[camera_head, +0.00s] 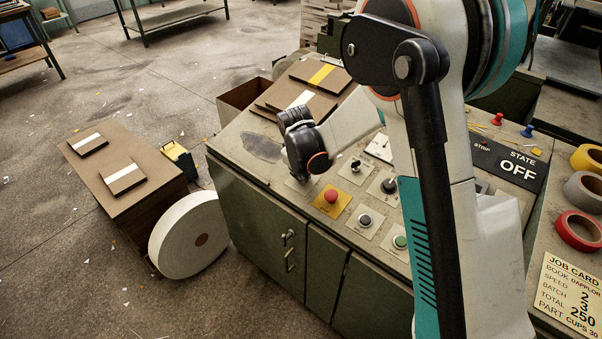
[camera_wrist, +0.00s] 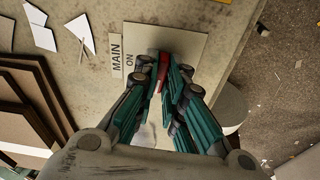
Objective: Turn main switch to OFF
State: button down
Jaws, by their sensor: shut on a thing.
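The main switch has a red handle (camera_wrist: 164,62) on a pale plate (camera_wrist: 190,42). It shows in the wrist view, with the labels MAIN and ON at the plate's left side. My gripper (camera_wrist: 163,76) is shut on the red handle, one teal finger on each side. The fingers hide the lower part of the handle and of the plate, and no OFF label is visible there. In the head view my wrist hides the switch at the panel's left end. A black STATE sign (camera_head: 512,166) reads OFF.
The sloped panel also carries a red button (camera_head: 331,196) on a yellow plate, a black button (camera_head: 365,219), a green button (camera_head: 400,241) and dark knobs. Brown boards (camera_head: 305,92) lie behind my wrist. A white roll (camera_head: 180,240) stands on the floor at left.

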jog(key=shift+n, duration=0.6)
jog(key=c, duration=1.7)
grip_release()
jog(key=shift+r, duration=0.1)
jog(key=v, duration=1.2)
jog(key=shift+d, duration=0.1)
